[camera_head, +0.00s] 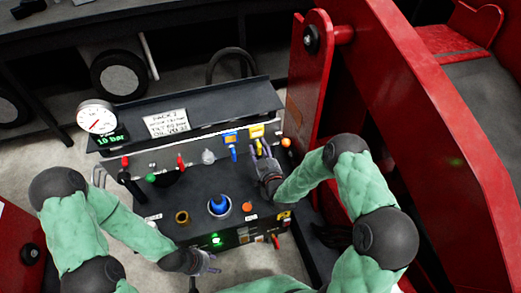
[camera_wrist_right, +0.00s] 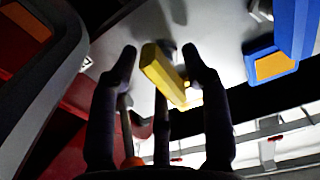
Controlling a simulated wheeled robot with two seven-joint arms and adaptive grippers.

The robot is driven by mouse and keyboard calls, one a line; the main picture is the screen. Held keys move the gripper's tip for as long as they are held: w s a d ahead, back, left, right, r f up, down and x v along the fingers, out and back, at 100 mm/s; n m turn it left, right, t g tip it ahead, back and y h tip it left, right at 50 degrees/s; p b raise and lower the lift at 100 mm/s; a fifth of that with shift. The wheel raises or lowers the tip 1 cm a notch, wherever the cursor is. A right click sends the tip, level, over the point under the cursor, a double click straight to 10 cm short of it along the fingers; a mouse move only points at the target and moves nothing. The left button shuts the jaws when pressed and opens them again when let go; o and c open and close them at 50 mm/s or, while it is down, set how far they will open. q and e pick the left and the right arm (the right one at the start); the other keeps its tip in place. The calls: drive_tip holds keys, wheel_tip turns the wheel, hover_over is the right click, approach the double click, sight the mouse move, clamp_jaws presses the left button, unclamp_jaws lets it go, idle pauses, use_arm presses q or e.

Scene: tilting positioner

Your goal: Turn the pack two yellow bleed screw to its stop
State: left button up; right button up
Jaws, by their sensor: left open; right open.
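The yellow bleed screw (camera_head: 259,146) is at the back right of the black pack panel (camera_head: 205,182), below a yellow tag (camera_head: 256,131). My right gripper (camera_head: 263,153) is open just in front of it. In the right wrist view, the yellow screw's flat bar (camera_wrist_right: 165,73) appears tilted between the open fingers (camera_wrist_right: 162,62), with gaps on both sides. Whether a finger touches it cannot be told. My left gripper (camera_head: 212,263) is open and empty near the panel's front edge. A sign reading PACK 2 (camera_head: 166,124) stands on the panel's back.
A blue handle (camera_head: 234,153) sits just left of the screw, and an orange knob (camera_head: 286,142) right of it. A blue knob (camera_head: 219,204) and red levers (camera_head: 181,161) stand on the panel. A round gauge (camera_head: 97,117) is at left. A red frame (camera_head: 308,85) rises close right.

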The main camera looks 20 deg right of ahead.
clamp_jaws()
drive_tip(key=shift+m, duration=0.3)
drive_tip(key=m, duration=0.3)
drive_tip(key=shift+f+m, duration=0.1)
drive_tip(key=shift+m, duration=0.2)
drive_tip(key=m, duration=0.4)
drive_tip(key=shift+f+m, duration=0.1)
drive_tip(key=shift+m, duration=0.2)
drive_tip(key=m, duration=0.4)
drive_tip(key=shift+a+m, duration=0.15)
drive_tip(key=shift+m, duration=2.35)
drive_tip(key=shift+a+f, duration=0.1)
